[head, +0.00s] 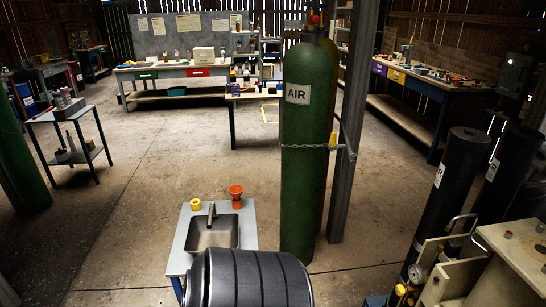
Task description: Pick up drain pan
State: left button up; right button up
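A grey metal rectangular pan (213,241), which looks like the drain pan, sits on a small light-topped table (180,252) in the lower middle of the head view. A small grey tool or spout-like piece (211,214) stands at its far rim; I cannot tell whether it is part of the pan. The pan's near edge is partly hidden by a dark ribbed rounded shape in front. Neither of my grippers shows in the head view, so nothing of mine is seen touching the pan.
A yellow cup (196,204) and an orange funnel-like cup (236,196) stand behind the pan. A dark ribbed drum-like shape (262,280) fills the near foreground. A tall green AIR cylinder (308,150) is chained to a post right of the table. Floor left of the table is clear.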

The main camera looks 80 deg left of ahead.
aim_at(213, 230)
jog(key=u, duration=3.05)
